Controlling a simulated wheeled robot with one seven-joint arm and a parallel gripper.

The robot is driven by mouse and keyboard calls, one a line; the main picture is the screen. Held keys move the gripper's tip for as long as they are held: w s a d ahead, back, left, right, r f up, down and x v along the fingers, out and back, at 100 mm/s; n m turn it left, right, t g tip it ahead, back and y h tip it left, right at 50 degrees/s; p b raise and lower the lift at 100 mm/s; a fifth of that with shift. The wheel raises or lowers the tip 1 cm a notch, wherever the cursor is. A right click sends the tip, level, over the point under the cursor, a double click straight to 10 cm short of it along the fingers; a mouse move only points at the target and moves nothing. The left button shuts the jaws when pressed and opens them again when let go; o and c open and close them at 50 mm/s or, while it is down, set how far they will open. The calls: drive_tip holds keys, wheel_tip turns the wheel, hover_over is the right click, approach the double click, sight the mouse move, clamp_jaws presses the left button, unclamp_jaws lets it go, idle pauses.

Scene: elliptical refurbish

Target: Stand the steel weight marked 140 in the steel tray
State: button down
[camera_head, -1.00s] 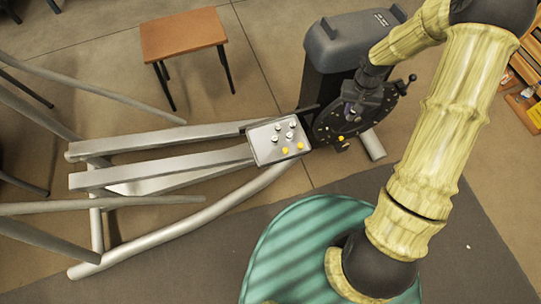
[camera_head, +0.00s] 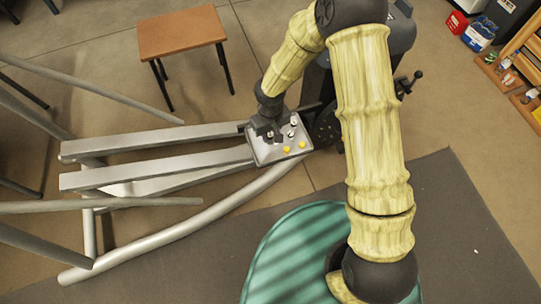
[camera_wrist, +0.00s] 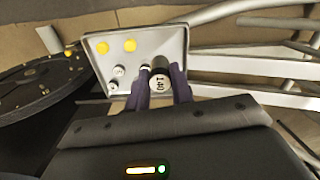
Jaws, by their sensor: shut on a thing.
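The steel tray (camera_head: 263,155) is a shallow rectangular tray on the elliptical machine's frame. In the wrist view the tray (camera_wrist: 160,43) lies beyond my fingers. The weight marked 140 (camera_wrist: 160,83) shows a pale round top with black figures, between my fingers. My gripper (camera_wrist: 161,77) is shut on it. In the head view my gripper (camera_head: 266,131) is over the tray's left upper part and hides the weight. I cannot tell whether the weight's base touches the tray floor.
Two yellow-topped pieces (camera_wrist: 116,47) and several pale-topped weights (camera_wrist: 118,71) stand in the tray, one close to my left finger. The dark disc (camera_wrist: 35,85) of the machine is left of the tray. A brown stool (camera_head: 182,32) stands apart.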

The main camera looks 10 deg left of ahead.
wheel_tip(320, 180, down, 6)
drive_tip(key=shift+f+b, duration=0.15)
drive_tip(key=shift+b, duration=0.55)
drive_tip(key=shift+f+b, duration=0.4)
drive_tip(key=shift+f, duration=1.45)
drive_tip(key=shift+f, duration=0.15)
drive_tip(key=c, duration=1.2)
unclamp_jaws()
